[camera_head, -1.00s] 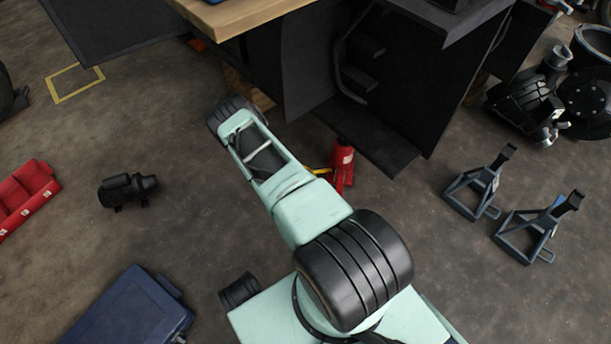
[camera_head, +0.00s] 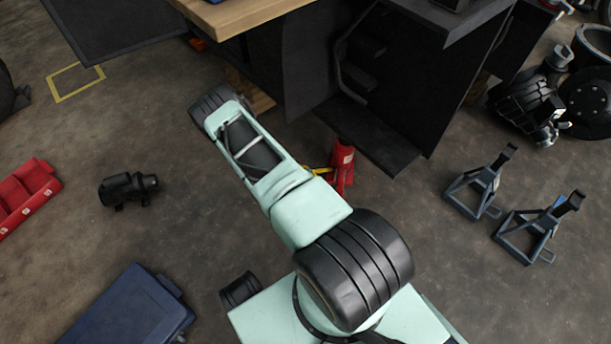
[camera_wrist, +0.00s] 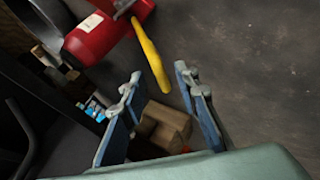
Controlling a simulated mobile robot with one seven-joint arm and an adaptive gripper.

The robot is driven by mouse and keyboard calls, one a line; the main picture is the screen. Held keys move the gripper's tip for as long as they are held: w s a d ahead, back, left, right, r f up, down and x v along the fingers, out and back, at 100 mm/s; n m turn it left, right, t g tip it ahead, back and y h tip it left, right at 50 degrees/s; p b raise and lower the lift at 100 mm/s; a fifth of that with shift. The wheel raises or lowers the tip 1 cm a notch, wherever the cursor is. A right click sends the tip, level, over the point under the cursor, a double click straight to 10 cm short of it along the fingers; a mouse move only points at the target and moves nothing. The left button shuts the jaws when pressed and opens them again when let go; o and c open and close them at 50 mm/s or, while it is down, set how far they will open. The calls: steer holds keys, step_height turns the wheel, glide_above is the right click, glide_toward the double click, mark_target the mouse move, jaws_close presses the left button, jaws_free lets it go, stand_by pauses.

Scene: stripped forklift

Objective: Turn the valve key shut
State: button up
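A red jack (camera_head: 343,168) stands on the floor beside the black forklift body, and a yellow handle-like part (camera_head: 317,171) sticks out from its left side. In the wrist view the red jack (camera_wrist: 108,32) is at the top left. The yellow part (camera_wrist: 151,57) points down from it toward the space between my fingers. My gripper (camera_wrist: 158,78) is open, with its two fingers apart and nothing held. The yellow part's lower end lies close to the fingertips in the picture; I cannot tell the depth gap. I cannot tell whether the yellow part is the valve key. In the head view my arm hides my gripper.
The black forklift body (camera_head: 390,95) rises behind the jack. Jack stands (camera_head: 533,228) are on the right. A black motor-like part (camera_head: 128,188), a red tray (camera_head: 25,195) and a blue case (camera_head: 130,308) lie left. A brown block (camera_wrist: 163,127) shows beyond my fingers.

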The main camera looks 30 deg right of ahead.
steer(key=v, duration=0.3)
steer(key=shift+a, duration=0.1)
steer(key=shift+r, duration=0.15)
step_height(320, 180, up, 15)
steer(key=p, duration=1.1)
